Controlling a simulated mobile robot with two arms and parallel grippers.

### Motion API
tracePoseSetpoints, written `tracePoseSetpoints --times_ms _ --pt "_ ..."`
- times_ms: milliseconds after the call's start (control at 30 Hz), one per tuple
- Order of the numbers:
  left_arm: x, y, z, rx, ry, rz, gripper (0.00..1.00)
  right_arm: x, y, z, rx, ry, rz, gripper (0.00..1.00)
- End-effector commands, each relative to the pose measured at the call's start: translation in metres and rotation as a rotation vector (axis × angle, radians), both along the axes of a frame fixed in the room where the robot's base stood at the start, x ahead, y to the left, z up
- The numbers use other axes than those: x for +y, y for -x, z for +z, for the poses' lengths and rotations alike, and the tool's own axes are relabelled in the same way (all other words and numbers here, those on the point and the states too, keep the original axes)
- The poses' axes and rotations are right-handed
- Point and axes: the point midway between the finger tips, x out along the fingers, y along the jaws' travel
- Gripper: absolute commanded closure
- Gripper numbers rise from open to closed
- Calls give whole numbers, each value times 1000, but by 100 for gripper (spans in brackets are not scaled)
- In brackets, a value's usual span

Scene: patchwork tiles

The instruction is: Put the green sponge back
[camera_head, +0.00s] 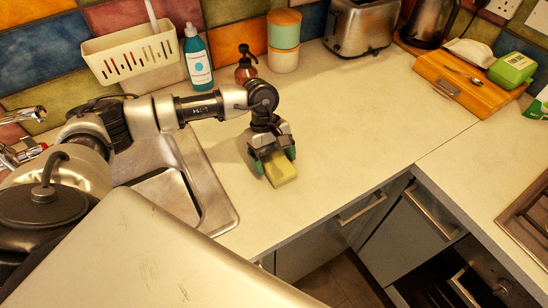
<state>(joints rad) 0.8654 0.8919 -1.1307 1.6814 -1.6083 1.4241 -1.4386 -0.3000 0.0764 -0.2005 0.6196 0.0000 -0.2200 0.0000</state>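The sponge (281,172) looks yellow-green and sits at the counter's surface, right of the sink. My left gripper (275,160) points down over it, with a green-tipped finger on each side of the sponge. The fingers appear closed on it; whether it is lifted off the counter I cannot tell. The sponge's back end is hidden by the gripper. A white slotted caddy (131,54) hangs on the tiled wall behind the sink, with a brush handle sticking up from it. My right gripper is not in view.
The sink (213,205) lies left of the gripper. Behind stand a blue soap bottle (198,62), a brown pump bottle (246,70), stacked canisters (284,40) and a toaster (361,26). A wooden box (462,84) is at right. The counter's middle is clear; a drawer is open below.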

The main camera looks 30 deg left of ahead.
Motion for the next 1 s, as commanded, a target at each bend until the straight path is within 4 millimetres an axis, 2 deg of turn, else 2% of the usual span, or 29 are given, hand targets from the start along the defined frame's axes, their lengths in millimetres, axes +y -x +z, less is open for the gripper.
tracePoseSetpoints --times_ms 267,400,467,800,1000 --pt "0 0 1 0 0 0 10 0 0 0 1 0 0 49" --pt "0 0 6 0 0 0 10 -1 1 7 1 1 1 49" --pt "3 -3 9 -3 0 1 10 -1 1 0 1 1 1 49" --pt "27 -17 74 -5 1 1 10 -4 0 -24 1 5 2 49" --pt "37 -23 103 -3 0 2 10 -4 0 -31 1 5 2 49"
